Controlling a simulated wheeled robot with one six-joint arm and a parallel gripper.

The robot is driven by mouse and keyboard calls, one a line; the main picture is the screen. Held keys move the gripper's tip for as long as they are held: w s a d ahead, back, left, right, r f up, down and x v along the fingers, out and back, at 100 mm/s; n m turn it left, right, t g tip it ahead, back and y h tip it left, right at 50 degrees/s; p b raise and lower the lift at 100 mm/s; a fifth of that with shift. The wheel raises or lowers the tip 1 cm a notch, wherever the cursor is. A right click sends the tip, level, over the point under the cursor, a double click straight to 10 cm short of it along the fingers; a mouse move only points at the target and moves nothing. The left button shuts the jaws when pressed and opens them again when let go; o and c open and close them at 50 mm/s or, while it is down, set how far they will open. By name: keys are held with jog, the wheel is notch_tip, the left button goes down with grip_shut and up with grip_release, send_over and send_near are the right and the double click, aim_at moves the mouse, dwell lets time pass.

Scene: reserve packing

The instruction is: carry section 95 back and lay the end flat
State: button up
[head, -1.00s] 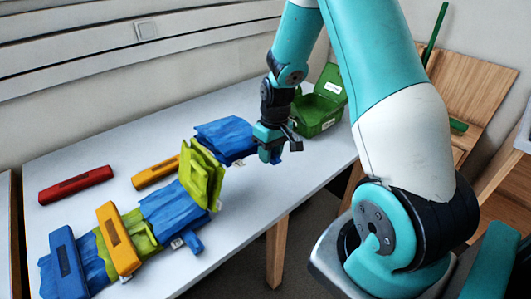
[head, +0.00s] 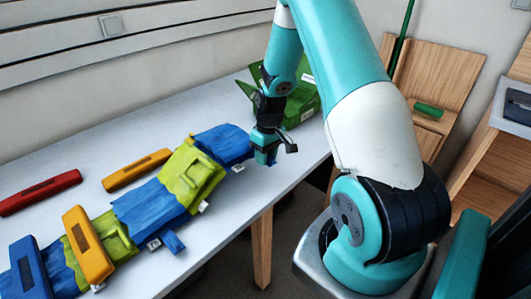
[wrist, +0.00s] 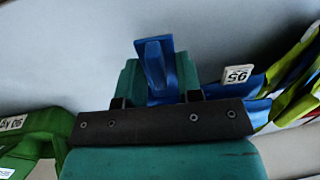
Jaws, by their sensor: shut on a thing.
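A long strip of blue and yellow-green cloth lies along the table. Its far end is a blue section (head: 226,145) beside a yellow-green section (head: 190,178). A white tag reading 95 (wrist: 238,76) shows in the wrist view, attached to blue cloth at the strip's edge. My gripper (head: 265,158) is at the right side of the blue end, low over the table near its front edge. In the wrist view, my gripper (wrist: 157,78) is shut on a blue tab (wrist: 154,62) that stands up between its fingers. The cloth under the gripper is mostly hidden.
A yellow bar (head: 89,245) and a blue bar (head: 36,268) lie across the strip's near part. A red bar (head: 40,192) and an orange bar (head: 137,170) lie behind it. Bare table (head: 150,125) lies behind the strip.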

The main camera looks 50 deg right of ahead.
aim_at(266, 178)
jog(key=f, duration=0.1)
jog(key=f+b, duration=0.2)
jog(key=f, duration=0.1)
jog(key=shift+d, duration=0.35)
notch_tip(266, 178, down, 3)
jog(key=shift+a+f+b, duration=0.15)
jog(key=shift+b, duration=1.1)
jog(key=shift+s+a, duration=0.1)
